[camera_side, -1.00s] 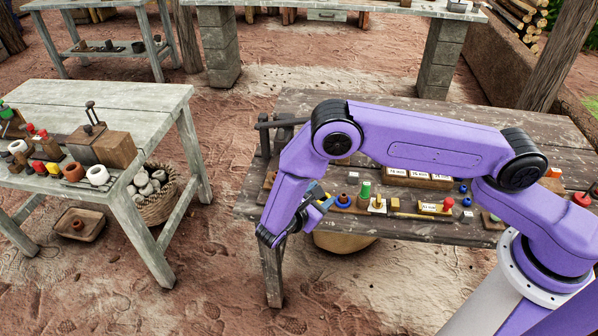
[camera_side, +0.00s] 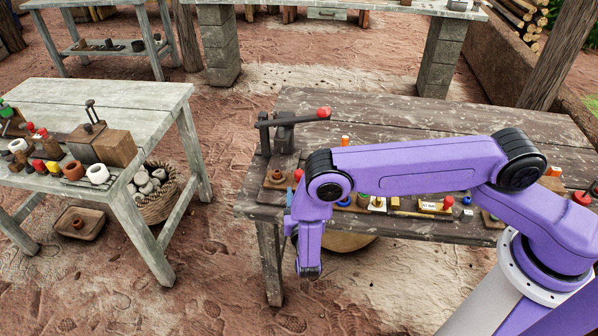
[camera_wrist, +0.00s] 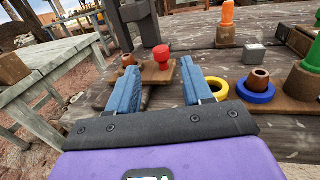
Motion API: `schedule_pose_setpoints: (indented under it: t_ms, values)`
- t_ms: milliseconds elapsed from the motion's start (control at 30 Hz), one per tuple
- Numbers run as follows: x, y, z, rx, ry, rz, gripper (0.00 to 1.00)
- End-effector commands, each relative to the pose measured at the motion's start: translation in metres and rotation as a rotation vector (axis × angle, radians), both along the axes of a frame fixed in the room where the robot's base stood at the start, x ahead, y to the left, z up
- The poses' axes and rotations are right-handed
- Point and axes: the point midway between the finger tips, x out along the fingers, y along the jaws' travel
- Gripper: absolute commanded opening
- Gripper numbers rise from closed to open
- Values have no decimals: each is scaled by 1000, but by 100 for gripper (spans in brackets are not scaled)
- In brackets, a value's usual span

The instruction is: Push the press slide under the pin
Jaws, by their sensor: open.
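The press (camera_side: 285,136) stands at the left end of the dark wooden table, its lever arm ending in a red knob (camera_side: 323,113). The slide (camera_side: 278,184) is a flat wooden board in front of it. It carries a small brown clay piece (camera_side: 277,175) and an upright red knob (camera_side: 298,175). In the wrist view the slide (camera_wrist: 155,78) and its red knob (camera_wrist: 161,54) lie ahead, between my fingers in the picture. My gripper (camera_wrist: 158,67) is open and empty. In the side view my arm hides most of it. I cannot make out the pin.
A yellow ring (camera_wrist: 216,88) and a blue ring (camera_wrist: 256,92) around a clay piece lie to the right. An orange-topped piece (camera_wrist: 227,22) and a grey block (camera_wrist: 255,52) stand farther back. A pale table (camera_side: 115,110) with several items stands left, across a gap.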

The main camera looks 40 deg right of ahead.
Motion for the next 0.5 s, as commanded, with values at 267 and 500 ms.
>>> schedule_pose_setpoints:
  t_ms: [267, 500]
  values:
    - [44, -29, 0, 1, -1, -6, 50]
    - [70, -45, 0, 1, -1, -3, 50]
